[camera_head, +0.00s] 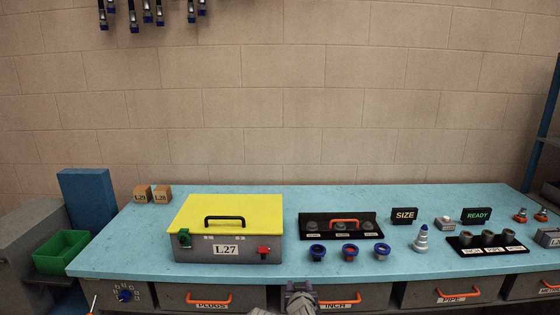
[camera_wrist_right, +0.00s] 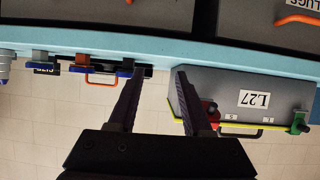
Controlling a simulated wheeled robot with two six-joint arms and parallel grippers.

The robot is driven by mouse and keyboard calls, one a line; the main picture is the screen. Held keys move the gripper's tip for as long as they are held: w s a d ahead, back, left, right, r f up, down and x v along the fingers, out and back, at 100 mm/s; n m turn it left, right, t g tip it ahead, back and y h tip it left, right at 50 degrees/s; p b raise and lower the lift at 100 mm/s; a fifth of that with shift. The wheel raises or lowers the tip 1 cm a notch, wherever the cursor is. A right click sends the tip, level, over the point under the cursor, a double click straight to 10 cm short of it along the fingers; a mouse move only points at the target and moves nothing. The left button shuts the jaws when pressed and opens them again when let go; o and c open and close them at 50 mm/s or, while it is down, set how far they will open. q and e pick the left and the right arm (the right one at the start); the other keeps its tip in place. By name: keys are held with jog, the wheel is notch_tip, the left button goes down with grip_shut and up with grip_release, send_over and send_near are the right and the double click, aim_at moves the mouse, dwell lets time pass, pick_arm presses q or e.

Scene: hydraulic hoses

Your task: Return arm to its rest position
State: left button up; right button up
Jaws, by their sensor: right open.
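My right gripper (camera_wrist_right: 160,72) is open, with both dark fingers apart and nothing between them. In the head view part of my right arm's end (camera_head: 300,296) shows at the bottom centre, in front of the bench drawers. The right wrist view is upside down. It shows the grey box labelled L27 (camera_wrist_right: 232,92) beyond the fingers; I cannot tell the exact gap. In the head view this box (camera_head: 190,253) stands on the blue bench with its yellow lid shut. My left gripper is not in view.
The blue bench (camera_head: 285,275) holds a black tray (camera_head: 366,225), several blue-rimmed cups (camera_head: 317,252), a stepped cone (camera_head: 422,240) and a black socket holder (camera_head: 459,246). Drawers with orange handles (camera_head: 209,299) lie below. A green bin (camera_head: 62,254) is at left.

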jog(key=s+f+n+g+p, duration=0.2)
jog(key=s+g, duration=0.4)
jog(key=s, duration=0.4)
jog(key=s+f+n+g+p, duration=0.1)
jog(key=s+f+g+p, duration=0.3)
jog(key=s+g, duration=0.3)
jog(key=s, duration=0.4)
jog(key=shift+d+n+h, duration=0.35)
jog(key=shift+n+h, duration=0.05)
jog(key=shift+w, duration=0.1)
